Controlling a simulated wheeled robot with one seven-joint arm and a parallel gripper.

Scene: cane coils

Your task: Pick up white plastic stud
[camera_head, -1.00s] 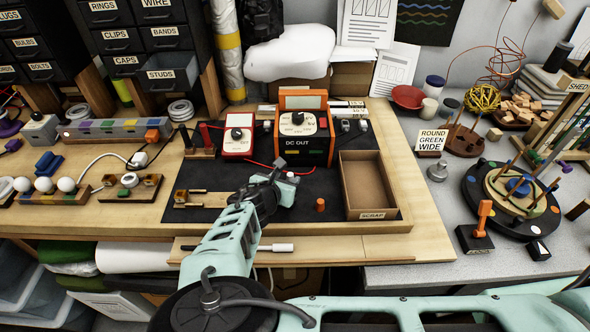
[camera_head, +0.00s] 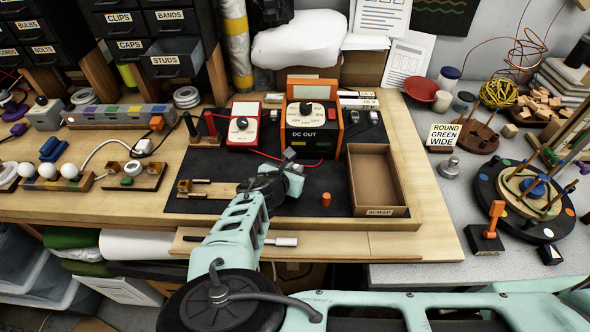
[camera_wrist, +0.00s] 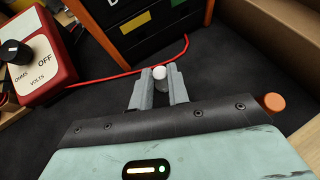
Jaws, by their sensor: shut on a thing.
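The white plastic stud (camera_wrist: 159,73) shows as a small round white head between the tips of my gripper (camera_wrist: 160,88) in the wrist view. The two grey fingers are shut on it, one on each side, and hide its lower part. In the head view my gripper (camera_head: 290,165) is over the black mat (camera_head: 230,172), in front of the DC OUT box (camera_head: 313,148). The stud cannot be made out clearly there. I cannot tell how far it is from the mat.
An orange stud (camera_head: 326,199) stands on the mat to the right, beside the SCRAP tray (camera_head: 379,212). A red meter (camera_head: 242,128) is left of the DC OUT box, and a red wire (camera_wrist: 100,79) crosses behind the fingers. The STUDS drawer (camera_head: 177,66) is pulled out.

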